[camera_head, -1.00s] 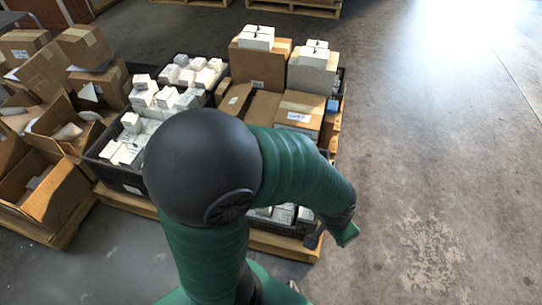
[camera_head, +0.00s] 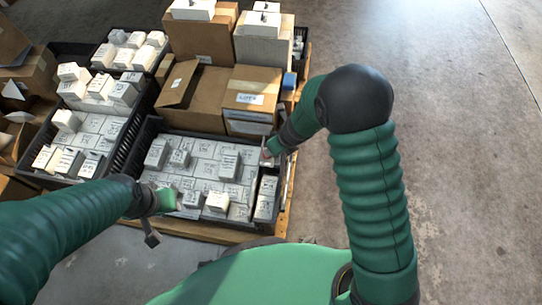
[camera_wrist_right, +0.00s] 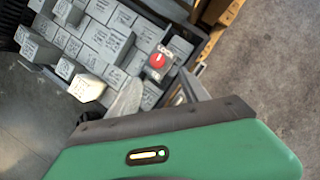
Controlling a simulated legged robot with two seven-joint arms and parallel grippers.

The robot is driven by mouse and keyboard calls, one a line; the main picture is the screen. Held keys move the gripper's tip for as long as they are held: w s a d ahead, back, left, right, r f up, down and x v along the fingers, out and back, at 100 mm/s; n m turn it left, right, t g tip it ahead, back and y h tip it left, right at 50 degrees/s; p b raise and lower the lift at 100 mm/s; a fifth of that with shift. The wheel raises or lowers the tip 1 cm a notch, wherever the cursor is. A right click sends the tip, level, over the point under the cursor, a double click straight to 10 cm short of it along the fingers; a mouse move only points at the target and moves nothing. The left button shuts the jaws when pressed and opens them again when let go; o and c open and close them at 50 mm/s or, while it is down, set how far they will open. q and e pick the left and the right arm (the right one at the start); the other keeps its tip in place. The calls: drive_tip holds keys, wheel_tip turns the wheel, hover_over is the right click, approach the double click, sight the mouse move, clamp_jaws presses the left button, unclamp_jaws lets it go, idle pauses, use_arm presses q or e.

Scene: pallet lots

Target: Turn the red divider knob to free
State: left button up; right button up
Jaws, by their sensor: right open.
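In the head view my right gripper (camera_head: 270,151) is at the crate's right side, and the knob is too small there to make out clearly. My left gripper (camera_head: 168,201) is over the crate's near left edge, its fingers too unclear to judge.
The black crate (camera_head: 138,150) holds many small white boxes, several standing higher than the others. Cardboard boxes (camera_head: 250,88) stand behind it on the wooden pallet (camera_head: 225,234). More crates and cartons are at the left. Bare concrete floor (camera_head: 455,130) is clear at the right.

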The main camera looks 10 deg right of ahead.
drive_tip(key=b+x, duration=0.1)
drive_tip(key=x, duration=0.2)
drive_tip(key=b+x, duration=0.1)
drive_tip(key=x, duration=0.2)
drive_tip(key=a+b+x, duration=0.1)
drive_tip(key=b+x, duration=0.1)
drive_tip(key=x, duration=0.1)
drive_tip(key=shift+f, duration=0.15)
drive_tip(key=shift+w+d+f, duration=0.15)
drive_tip(key=shift+w, duration=0.05)
drive_tip(key=c, duration=0.5)
clamp_jaws()
